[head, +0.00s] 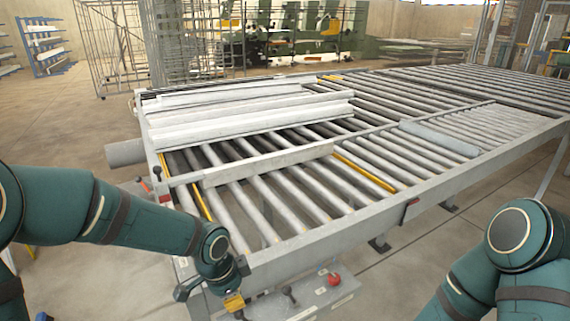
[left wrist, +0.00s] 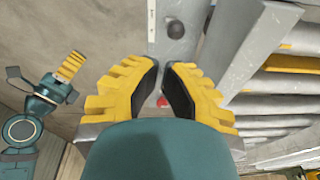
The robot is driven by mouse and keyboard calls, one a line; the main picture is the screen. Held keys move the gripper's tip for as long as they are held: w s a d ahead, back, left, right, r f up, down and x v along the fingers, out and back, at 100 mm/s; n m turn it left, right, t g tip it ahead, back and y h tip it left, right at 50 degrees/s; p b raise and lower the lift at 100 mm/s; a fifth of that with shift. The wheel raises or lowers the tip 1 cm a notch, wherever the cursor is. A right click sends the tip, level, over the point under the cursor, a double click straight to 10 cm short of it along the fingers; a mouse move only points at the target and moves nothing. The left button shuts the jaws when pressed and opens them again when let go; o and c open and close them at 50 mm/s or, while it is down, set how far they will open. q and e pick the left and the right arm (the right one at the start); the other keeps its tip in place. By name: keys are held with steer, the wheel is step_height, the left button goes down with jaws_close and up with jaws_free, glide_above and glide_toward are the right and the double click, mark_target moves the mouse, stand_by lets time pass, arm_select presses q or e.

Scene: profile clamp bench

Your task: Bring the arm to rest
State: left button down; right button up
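My left arm reaches in from the left in the head view, over the near left corner of the roller table. My left gripper (head: 234,303) points down beside the table's front edge, its fingers partly cut off by the frame. In the left wrist view its two yellow fingers (left wrist: 163,68) stand apart with nothing between them. My right arm (head: 515,235) is bent at the lower right of the head view, its gripper out of frame. My right gripper (left wrist: 71,66) shows small at the left of the left wrist view; its opening is unclear.
The roller table (head: 330,248) fills the middle, with pale long profiles (head: 250,118) lying on its far left part. A red button (head: 334,279) and black knobs sit on a grey panel at its front. Open floor (head: 400,285) lies in front, between the arms.

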arm_select(q)
steer(key=s+d+f+n+h+b, duration=0.1)
steer(key=s+f+n, duration=0.4)
steer(key=f, duration=0.9)
steer(key=s+d+f+n+h+b, duration=0.1)
steer(key=s+d+f+n+b, duration=0.2)
steer(key=f+n, duration=0.6)
step_height(320, 180, down, 5)
steer(key=s+b, duration=0.2)
steer(key=b, duration=0.1)
steer(key=shift+s+d+t, duration=0.15)
steer(key=shift+d+t, duration=0.05)
steer(key=shift+t, duration=0.1)
